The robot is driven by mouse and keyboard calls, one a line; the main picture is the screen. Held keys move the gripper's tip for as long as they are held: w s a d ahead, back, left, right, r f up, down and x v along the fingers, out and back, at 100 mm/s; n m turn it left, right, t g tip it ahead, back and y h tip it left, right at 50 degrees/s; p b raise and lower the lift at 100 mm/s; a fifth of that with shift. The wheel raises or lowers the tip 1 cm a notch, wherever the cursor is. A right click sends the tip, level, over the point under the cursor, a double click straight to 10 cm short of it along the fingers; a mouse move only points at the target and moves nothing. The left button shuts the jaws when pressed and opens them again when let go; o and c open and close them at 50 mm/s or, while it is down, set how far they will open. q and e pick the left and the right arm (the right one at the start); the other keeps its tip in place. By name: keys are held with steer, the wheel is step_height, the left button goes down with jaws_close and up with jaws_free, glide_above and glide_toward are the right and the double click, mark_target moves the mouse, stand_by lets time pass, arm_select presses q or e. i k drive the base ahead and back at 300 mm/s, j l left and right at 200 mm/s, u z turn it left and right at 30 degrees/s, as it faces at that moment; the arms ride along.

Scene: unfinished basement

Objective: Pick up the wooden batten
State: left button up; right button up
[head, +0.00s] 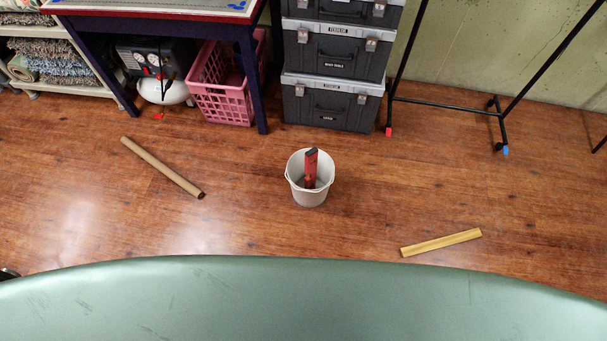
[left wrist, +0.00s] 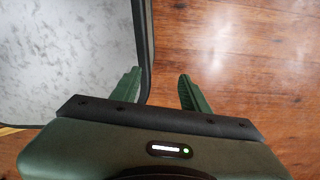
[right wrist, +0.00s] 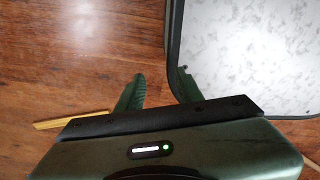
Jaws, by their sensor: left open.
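The wooden batten (head: 440,243) is a short, straight yellow strip lying flat on the floor at the right of the head view, slightly slanted. A yellow wooden strip (right wrist: 70,120), which looks like the same batten, shows at the lower left of the right wrist view, partly hidden behind my gripper. My right gripper (right wrist: 160,76) has its fingers apart with nothing between them; the strip lies beyond it on the floor. My left gripper (left wrist: 157,78) is open and empty above the floor. Neither gripper shows clearly in the head view.
A white bucket (head: 296,184) holding a red object (head: 311,166) stands mid-floor. A brown tube (head: 163,168) lies to its left. A pink crate (head: 222,105), stacked toolboxes (head: 330,103), a table and a black rack (head: 445,103) line the back. The floor around the batten is clear.

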mark_target(436, 244)
steer(key=z, duration=1.75)
